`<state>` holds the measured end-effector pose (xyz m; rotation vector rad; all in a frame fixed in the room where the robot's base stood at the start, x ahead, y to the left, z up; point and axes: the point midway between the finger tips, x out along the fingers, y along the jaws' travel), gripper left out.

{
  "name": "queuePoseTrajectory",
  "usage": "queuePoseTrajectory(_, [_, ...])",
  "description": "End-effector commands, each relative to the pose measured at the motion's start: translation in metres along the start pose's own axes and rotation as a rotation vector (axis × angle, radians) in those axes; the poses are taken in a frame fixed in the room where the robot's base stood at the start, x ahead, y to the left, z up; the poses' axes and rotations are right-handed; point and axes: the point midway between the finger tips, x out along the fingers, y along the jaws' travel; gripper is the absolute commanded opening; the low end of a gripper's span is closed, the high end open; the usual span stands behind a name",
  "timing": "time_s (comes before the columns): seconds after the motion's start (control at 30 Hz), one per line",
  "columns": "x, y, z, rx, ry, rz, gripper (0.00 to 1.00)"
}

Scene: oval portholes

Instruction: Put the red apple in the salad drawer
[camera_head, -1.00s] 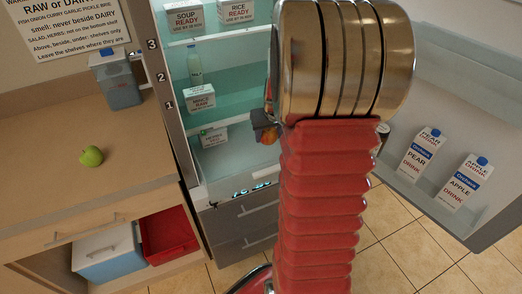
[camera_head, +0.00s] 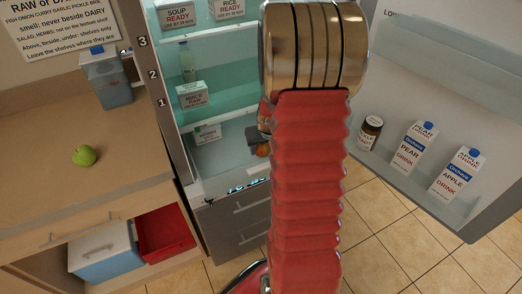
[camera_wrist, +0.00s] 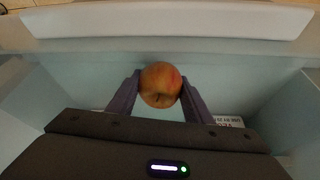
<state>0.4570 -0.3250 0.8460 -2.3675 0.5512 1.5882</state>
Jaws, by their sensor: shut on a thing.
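The red apple (camera_wrist: 160,84), streaked red and yellow, sits between the two fingers of my gripper (camera_wrist: 160,92) in the wrist view. The gripper is shut on it. In the wrist view, pale walls and a white front edge (camera_wrist: 170,22) surround the apple, with a partly hidden label (camera_wrist: 229,121) below right. I cannot tell which compartment is the salad drawer.
The open fridge door (camera_head: 440,110) at right holds a jar (camera_head: 370,133) and two drink cartons. Grey drawers (camera_head: 240,222) sit below the fridge compartment. A green apple (camera_head: 84,155) lies on the left counter, above a blue box (camera_head: 103,250) and red bin (camera_head: 165,233).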

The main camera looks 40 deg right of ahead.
Motion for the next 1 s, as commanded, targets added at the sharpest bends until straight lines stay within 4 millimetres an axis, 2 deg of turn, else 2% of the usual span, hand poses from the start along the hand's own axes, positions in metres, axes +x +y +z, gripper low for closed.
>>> queuePoseTrajectory(0.1, [0.0086,0.0002,0.0038,0.001,0.0,0.001,0.16])
queuePoseTrajectory(0.47, [0.0107,0.0004,0.0047,0.002,0.0,0.001,0.16])
queuePoseTrajectory(0.5, [0.0109,0.0004,0.0049,0.002,0.0,0.001,0.47])
queuePoseTrajectory(0.77, [0.0107,0.0005,0.0048,0.002,0.0,0.001,0.65])
queuePoseTrajectory(1.0, [0.0103,0.0005,0.0046,0.002,0.0,0.001,0.65])
